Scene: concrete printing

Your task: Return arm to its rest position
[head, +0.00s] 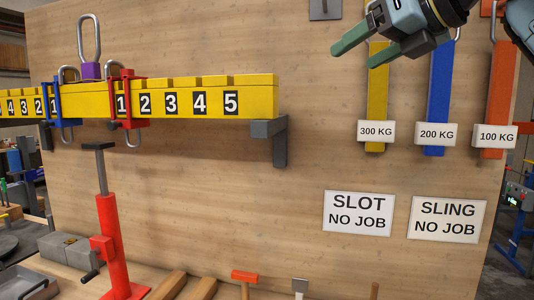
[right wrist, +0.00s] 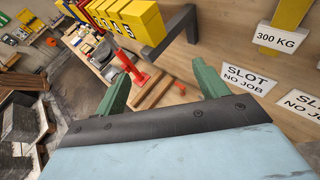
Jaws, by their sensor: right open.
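My right gripper (head: 362,46) is at the top right of the head view, with its arm coming in from the upper right corner. Its two green fingers are apart and nothing shows between them. It is in front of the wooden board, near the top of the yellow 300 KG sling (head: 377,95), which it partly overlaps in the picture. In the right wrist view the gripper (right wrist: 160,85) shows both green fingers spread, with the board and bench beyond. My left gripper is not in view.
A yellow numbered beam (head: 190,98) with a red clamp (head: 127,98) and a blue clamp (head: 55,102) juts along the board at left. A red jack stand (head: 112,240) stands below. Blue (head: 439,90) and orange (head: 501,90) slings hang at right. The board's middle is clear.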

